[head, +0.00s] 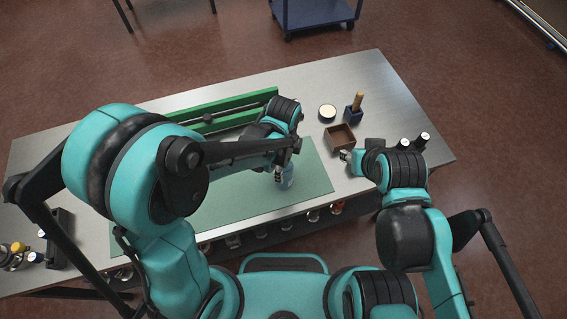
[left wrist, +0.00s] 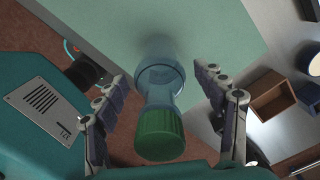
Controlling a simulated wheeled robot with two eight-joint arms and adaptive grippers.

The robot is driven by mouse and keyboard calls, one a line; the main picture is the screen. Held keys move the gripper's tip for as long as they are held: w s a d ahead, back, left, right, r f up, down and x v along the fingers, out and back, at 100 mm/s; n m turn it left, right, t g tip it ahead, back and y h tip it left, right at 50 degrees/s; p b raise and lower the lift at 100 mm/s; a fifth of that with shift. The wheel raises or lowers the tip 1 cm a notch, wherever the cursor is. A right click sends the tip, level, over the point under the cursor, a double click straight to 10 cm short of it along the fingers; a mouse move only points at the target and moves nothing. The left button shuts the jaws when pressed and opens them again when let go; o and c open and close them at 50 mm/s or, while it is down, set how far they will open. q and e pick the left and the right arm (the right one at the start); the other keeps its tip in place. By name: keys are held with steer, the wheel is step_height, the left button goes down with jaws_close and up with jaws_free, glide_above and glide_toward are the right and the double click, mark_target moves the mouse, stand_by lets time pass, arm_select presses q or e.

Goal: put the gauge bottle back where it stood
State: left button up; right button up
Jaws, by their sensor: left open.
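The gauge bottle (head: 288,180), a clear bluish bottle, is on the green mat (head: 315,178) near its front edge, partly hidden by my left gripper (head: 279,172). In the left wrist view the bottle (left wrist: 161,88) shows its green cap (left wrist: 160,135) towards the camera. My left gripper (left wrist: 161,77) is open, with one finger on each side of the bottle and visible gaps between. My right gripper (head: 346,157) is over the table right of the mat, near a brown open box (head: 341,147); its fingers are too small to read.
Behind the brown box are a round white-topped tub (head: 327,112) and a blue holder (head: 353,115) with a wooden handle. A green rail (head: 200,116) runs behind the mat. Black cylinders (head: 422,138) stand at the right. A dark rack (head: 60,238) is at the far left.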

arm_select(q)
step_height(320, 180, up, 12)
steer(key=shift+r+p, duration=0.1)
steer(key=shift+p, duration=1.05)
steer(key=s+a+r+n+t, duration=0.2)
steer(key=a+n+t, duration=0.1)
steer(key=a+n, duration=0.6)
steer(key=s+a+r+n+t, duration=0.3)
steer(key=a+n, duration=0.5)
steer(key=n, duration=0.4)
steer(key=shift+a+r+t, duration=0.3)
steer(key=shift+a+t, duration=0.1)
steer(key=shift+t, duration=0.2)
step_height(320, 180, down, 16)
steer(key=b, duration=1.5)
steer(key=shift+b, duration=0.35)
steer(key=shift+s+r, duration=0.1)
